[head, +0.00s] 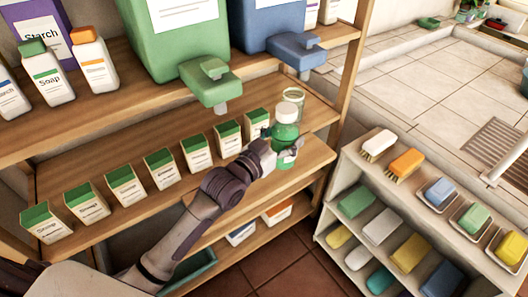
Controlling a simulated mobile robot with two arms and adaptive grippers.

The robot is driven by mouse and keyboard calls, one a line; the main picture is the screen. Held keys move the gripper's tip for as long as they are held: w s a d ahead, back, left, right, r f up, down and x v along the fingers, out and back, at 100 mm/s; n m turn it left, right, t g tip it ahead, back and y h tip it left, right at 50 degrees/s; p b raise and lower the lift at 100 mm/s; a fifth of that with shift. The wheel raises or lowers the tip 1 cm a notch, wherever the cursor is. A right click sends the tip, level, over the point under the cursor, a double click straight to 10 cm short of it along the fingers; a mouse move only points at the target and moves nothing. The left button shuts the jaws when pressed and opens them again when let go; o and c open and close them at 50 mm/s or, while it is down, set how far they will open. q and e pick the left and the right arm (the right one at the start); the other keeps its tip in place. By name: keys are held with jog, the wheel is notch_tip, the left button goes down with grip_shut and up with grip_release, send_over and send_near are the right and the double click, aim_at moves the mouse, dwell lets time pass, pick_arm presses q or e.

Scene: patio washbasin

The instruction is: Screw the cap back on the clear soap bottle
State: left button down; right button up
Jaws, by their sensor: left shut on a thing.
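A clear bottle with green liquid (286,131) is at the right end of the middle shelf. A whitish cap (287,112) shows at its top; I cannot tell whether it is seated or screwed tight. My left gripper (279,150) reaches up from the lower left and is shut around the bottle's lower part. Its fingers hide some of the bottle. The bottle looks roughly upright. I cannot tell whether its base touches the shelf. My right gripper is not in view.
A row of green-topped soap cartons (161,168) stands left of the bottle. A clear jar (293,97) stands just behind it. Green (210,85) and blue (299,50) dispensers overhang from the upper shelf. A low rack (345,226) with brushes and soap bars is at right.

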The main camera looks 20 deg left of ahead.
pick_arm(q)
jog(key=w+a+f, duration=0.1)
jog(key=a+f, duration=0.2)
jog(key=a, duration=0.2)
jog(key=shift+a, duration=0.3)
notch_tip(320, 180, down, 4)
jog(key=shift+f, duration=0.1)
jog(key=shift+f, duration=0.15)
jog(key=shift+c, duration=0.5)
grip_release()
